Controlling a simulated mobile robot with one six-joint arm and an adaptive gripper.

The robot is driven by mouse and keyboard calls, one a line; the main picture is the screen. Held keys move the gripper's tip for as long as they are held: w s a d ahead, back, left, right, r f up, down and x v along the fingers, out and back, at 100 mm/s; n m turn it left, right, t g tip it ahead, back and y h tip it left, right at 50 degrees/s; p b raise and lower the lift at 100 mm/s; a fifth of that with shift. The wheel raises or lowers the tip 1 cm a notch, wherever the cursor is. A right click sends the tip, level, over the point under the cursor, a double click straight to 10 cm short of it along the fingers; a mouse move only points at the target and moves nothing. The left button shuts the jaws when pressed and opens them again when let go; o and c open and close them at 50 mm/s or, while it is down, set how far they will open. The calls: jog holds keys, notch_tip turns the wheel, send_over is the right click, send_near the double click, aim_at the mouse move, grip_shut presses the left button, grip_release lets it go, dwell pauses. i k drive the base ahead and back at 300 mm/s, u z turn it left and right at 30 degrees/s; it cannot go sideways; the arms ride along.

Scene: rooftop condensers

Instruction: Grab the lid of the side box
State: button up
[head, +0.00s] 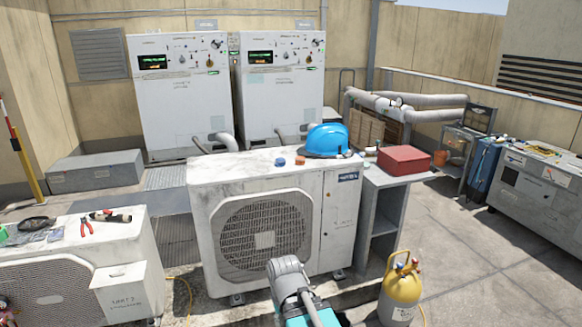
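A small white box (121,292) with dark lettering is on the front right of the left condenser unit (60,262). It has a pale lid (118,271) with a small dark handle or latch on it, and the lid looks closed. It appears to be the side box, though the label is too small to read surely. Part of my arm, grey and teal, shows at the bottom centre, right of the box and apart from it. My gripper's fingers do not show.
A central condenser (333,225) bears a blue hard hat (327,140). A red case (404,159) lies on a grey stand (370,205). Pliers (86,227) lie on the left unit. Open floor lies right.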

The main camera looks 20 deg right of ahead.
aim_at(125, 274)
jog(key=k, duration=0.65)
jog(key=u, duration=0.45)
jog(key=i, duration=2.4)
jog(key=z, duration=0.65)
